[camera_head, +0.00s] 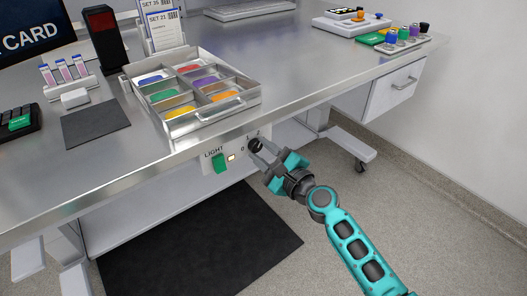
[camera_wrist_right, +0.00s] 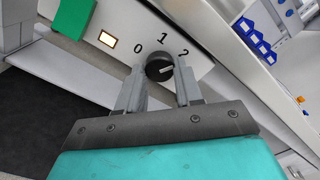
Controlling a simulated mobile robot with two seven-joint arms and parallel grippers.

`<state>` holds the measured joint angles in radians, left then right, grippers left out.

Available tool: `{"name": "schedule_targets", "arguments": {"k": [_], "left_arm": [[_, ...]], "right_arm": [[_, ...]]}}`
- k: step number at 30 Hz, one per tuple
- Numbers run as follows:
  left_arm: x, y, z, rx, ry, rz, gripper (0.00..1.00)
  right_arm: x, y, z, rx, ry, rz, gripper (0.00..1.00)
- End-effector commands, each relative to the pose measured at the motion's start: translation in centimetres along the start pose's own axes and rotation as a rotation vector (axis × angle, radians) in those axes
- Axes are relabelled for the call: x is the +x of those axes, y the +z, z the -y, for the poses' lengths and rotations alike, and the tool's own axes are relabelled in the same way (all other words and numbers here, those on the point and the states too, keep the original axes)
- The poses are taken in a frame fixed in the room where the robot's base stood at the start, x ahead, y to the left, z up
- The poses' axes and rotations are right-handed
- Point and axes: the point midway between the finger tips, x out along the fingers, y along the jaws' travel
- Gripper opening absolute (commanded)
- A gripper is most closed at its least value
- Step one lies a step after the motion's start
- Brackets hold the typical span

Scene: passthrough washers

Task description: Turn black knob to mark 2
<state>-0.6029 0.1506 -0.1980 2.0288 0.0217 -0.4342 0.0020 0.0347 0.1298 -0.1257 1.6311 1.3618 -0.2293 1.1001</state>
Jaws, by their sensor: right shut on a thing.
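The black knob (camera_head: 255,146) sits on the white panel under the table's front edge. In the right wrist view the knob (camera_wrist_right: 158,66) is round, with marks 0, 1 and 2 printed around its upper side. A pale line on its face points to the right, roughly toward the side of mark 2 (camera_wrist_right: 184,52). My right gripper (camera_head: 264,153) reaches the panel from the lower right. Its two grey fingers (camera_wrist_right: 160,78) are shut on the knob, one on each side. My left gripper is not in view.
A metal tray (camera_head: 168,122) with coloured compartments stands on the table above. A dark mat (camera_head: 205,245) lies on the floor.

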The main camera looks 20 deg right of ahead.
Motion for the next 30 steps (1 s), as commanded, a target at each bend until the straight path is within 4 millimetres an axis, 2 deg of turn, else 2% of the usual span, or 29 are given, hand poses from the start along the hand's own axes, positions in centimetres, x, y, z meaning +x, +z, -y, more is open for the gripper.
{"name": "schedule_targets", "arguments": {"k": [8, 9, 16, 25, 30], "left_arm": [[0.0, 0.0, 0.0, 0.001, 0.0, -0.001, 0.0], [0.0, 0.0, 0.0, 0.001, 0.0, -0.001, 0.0], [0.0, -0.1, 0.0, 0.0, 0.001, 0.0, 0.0], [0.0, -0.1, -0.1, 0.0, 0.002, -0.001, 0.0], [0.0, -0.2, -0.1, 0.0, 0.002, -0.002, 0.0]], "right_arm": [[0.0, 0.0, 0.1, -0.001, -0.002, 0.0, 0.05], [0.0, 0.0, 0.1, -0.001, -0.002, 0.0, 0.39], [0.0, 0.0, 0.0, -0.002, -0.001, 0.0, 0.61], [-0.3, 0.0, 0.0, -0.002, 0.0, -0.001, 0.61], [-2.3, -0.1, -0.1, -0.002, 0.001, -0.001, 0.61]]}}
